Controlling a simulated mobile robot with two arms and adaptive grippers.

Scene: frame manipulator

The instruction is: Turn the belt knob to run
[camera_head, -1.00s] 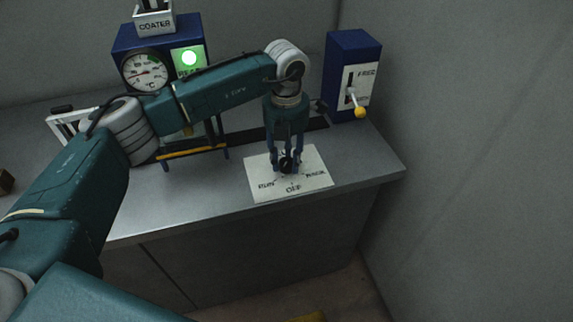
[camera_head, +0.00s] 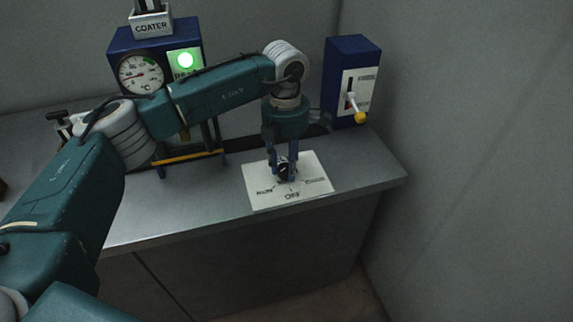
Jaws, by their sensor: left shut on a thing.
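The belt knob (camera_head: 283,171) is a small black knob on a white plate (camera_head: 311,187) on the grey bench. The plate's legible labels are RUN at the left and OFF at the front; a third label at the right is too blurred to read. My left gripper (camera_head: 282,178) points straight down over the plate, its fingers shut on the knob. The fingers hide part of the knob, and I cannot tell exactly where its pointer stands. My right gripper is not in view.
A blue coater box (camera_head: 126,48) with a gauge and a lit green lamp stands behind my left arm. A blue box (camera_head: 350,60) with a yellow-tipped lever (camera_head: 360,116) stands at the back right. The bench's front strip (camera_head: 190,212) is clear.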

